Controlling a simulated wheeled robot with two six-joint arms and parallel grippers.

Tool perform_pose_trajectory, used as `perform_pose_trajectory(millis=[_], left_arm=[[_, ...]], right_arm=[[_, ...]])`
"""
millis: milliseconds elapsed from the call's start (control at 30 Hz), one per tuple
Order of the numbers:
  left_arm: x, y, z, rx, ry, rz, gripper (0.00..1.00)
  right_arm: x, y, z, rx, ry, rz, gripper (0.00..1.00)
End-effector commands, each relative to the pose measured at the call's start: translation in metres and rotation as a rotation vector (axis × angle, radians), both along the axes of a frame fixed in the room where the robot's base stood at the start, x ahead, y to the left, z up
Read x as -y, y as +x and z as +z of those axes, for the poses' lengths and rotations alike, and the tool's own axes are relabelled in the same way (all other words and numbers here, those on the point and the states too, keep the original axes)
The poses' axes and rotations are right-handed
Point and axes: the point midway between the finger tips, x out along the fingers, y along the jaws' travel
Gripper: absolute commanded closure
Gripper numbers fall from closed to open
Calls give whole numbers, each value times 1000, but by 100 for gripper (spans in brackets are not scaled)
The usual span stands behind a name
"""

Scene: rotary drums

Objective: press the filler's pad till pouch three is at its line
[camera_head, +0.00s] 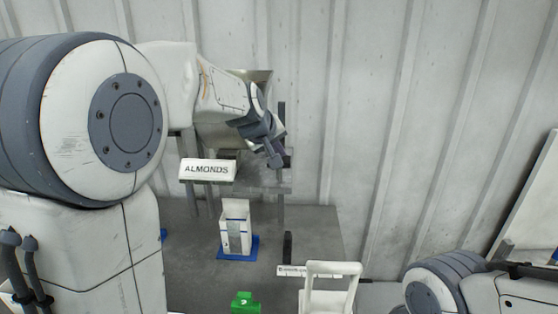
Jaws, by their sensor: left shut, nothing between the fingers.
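The filler (258,185) stands at the back of the grey table, with a white sign reading ALMONDS (207,170) on its front. Its upper part is largely hidden behind my left arm. I cannot make out the pad clearly; my left gripper covers that area. My left gripper (275,158) is shut and empty, at the right side of the filler, beside a dark upright post. I cannot tell whether it touches anything. A white pouch (227,223) with a blue line near its top stands upright on a blue mat (238,256) below the filler. Its fill level is hard to read.
A green block (245,303) is at the table's front. A white frame with a handle (331,267) stands to its right, before a white label strip (290,270). A small blue patch (164,235) shows at left. A ribbed wall (350,100) is behind.

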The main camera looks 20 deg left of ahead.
Motion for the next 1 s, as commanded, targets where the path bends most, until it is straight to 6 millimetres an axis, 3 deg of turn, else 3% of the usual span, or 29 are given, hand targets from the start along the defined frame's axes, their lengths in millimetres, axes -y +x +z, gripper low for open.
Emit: perform_pose_trajectory(millis=[1000], left_arm=[[0, 0, -15, -4, -1, -1, 100]], right_arm=[[0, 0, -12, 0, 0, 0, 100]])
